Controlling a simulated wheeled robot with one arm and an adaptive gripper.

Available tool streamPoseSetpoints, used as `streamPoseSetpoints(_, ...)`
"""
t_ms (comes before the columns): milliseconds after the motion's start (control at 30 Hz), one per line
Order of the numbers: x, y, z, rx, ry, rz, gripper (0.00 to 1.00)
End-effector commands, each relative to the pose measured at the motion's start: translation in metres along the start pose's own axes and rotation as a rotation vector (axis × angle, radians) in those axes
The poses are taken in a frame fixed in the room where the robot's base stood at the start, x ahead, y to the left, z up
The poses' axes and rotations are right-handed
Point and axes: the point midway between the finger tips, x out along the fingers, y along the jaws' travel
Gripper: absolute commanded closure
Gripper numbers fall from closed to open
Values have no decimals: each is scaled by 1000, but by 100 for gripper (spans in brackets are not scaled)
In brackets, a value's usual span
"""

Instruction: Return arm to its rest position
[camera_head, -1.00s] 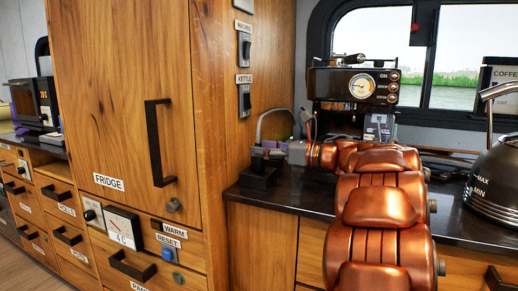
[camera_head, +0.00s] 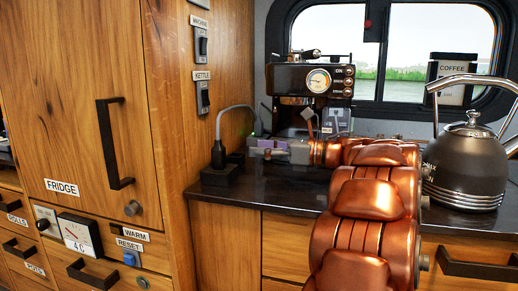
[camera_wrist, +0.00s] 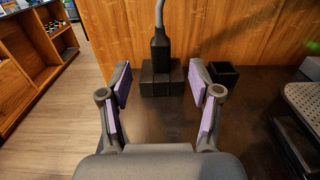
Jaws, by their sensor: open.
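My gripper (camera_head: 266,148) is low over the dark counter, pointing left, in front of the coffee machine. In the wrist view its two purple-padded fingers (camera_wrist: 161,88) are spread apart with nothing between them. Ahead of the fingertips a black plug (camera_wrist: 160,49) with a grey cable stands upright on a black block (camera_wrist: 152,82). In the head view the plug (camera_head: 218,155) is left of my fingers with a gap between. My copper-coloured arm stretches forward over the counter edge and hides part of the counter.
The coffee machine (camera_head: 312,80) stands behind my gripper. A kettle (camera_head: 468,165) and a coffee canister (camera_head: 450,76) are to the right. The wooden fridge cabinet (camera_head: 75,75) bounds the left. A small open black box (camera_wrist: 222,74) sits right of the block.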

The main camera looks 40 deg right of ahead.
Motion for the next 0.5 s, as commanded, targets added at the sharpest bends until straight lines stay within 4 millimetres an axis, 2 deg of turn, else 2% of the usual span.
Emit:
streamPoseSetpoints(367,0,0,0,0,0,0,37)
streamPoseSetpoints(500,7,-4,12,16,-10,-26,37)
